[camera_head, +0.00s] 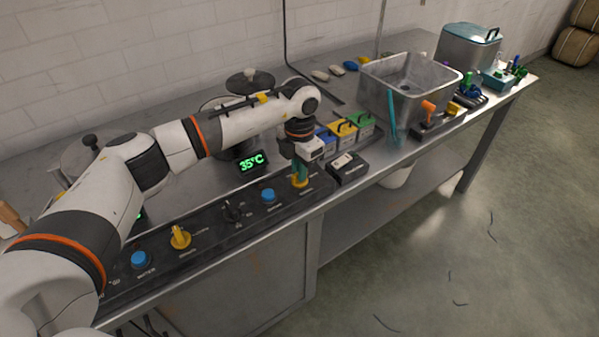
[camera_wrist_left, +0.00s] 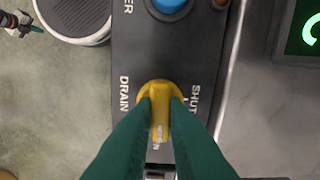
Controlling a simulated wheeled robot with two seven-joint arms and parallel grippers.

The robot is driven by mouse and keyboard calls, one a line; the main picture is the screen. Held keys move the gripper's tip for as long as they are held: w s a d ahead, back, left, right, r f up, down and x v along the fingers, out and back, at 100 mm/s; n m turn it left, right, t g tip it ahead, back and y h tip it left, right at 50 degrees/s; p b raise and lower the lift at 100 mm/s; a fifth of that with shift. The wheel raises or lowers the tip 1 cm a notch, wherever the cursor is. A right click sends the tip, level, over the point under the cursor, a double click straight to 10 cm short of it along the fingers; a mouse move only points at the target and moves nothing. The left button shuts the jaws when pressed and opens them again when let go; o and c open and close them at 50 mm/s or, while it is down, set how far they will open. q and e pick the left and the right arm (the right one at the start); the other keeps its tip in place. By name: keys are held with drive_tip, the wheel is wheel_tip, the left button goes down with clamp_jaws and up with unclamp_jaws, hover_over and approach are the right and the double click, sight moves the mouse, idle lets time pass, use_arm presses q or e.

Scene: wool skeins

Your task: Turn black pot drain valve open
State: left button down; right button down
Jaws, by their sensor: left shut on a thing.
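The yellow drain valve handle (camera_wrist_left: 160,92) sits on the black control panel, with the word DRAIN on one side and SHUT on the other. A further label is partly hidden by the handle and fingers. My left gripper (camera_wrist_left: 160,108) has its green fingers on both sides of the handle, shut on it. In the head view the left gripper (camera_head: 300,172) reaches down onto the yellow valve (camera_head: 299,182) at the right part of the panel. A pot with a dark lid (camera_head: 250,82) stands behind my left arm and is mostly hidden. My right gripper is not in view.
The panel also carries blue buttons (camera_head: 268,196) and another yellow knob (camera_head: 180,238). A green display (camera_head: 252,162) reading 35°C stands behind it.

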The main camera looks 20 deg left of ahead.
use_arm(q)
drive_tip(key=shift+m, duration=0.6)
drive_tip(key=shift+r, duration=0.1)
drive_tip(key=c, duration=1.4)
unclamp_jaws()
drive_tip(key=shift+c, duration=0.2)
wheel_tip(320, 180, up, 12)
drive_tip(key=b, duration=0.2)
